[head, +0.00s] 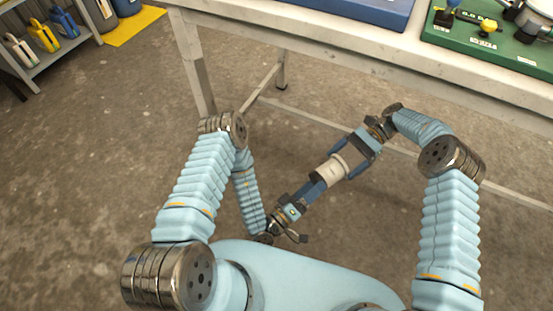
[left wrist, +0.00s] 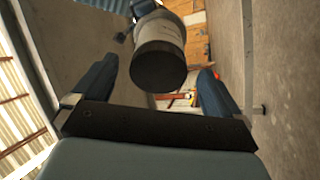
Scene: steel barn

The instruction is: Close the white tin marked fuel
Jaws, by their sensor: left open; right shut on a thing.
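The white tin (head: 333,170) is held in the air in front of my body, below the table's edge. My right gripper (head: 350,159) is shut on it from the upper right. My left gripper (head: 314,186) is open and points at the tin's lower-left end. In the left wrist view, the open left fingers (left wrist: 155,88) stand to either side of the tin (left wrist: 159,50), whose round dark end faces the camera. I cannot tell whether this dark end is a lid or the open mouth. The fuel marking is not readable.
A table (head: 380,70) stands ahead, with a blue tray (head: 365,10) and a green board (head: 480,45) holding fittings. A grey shelf (head: 55,60) with several containers is at the far left. The concrete floor (head: 90,170) at left is clear.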

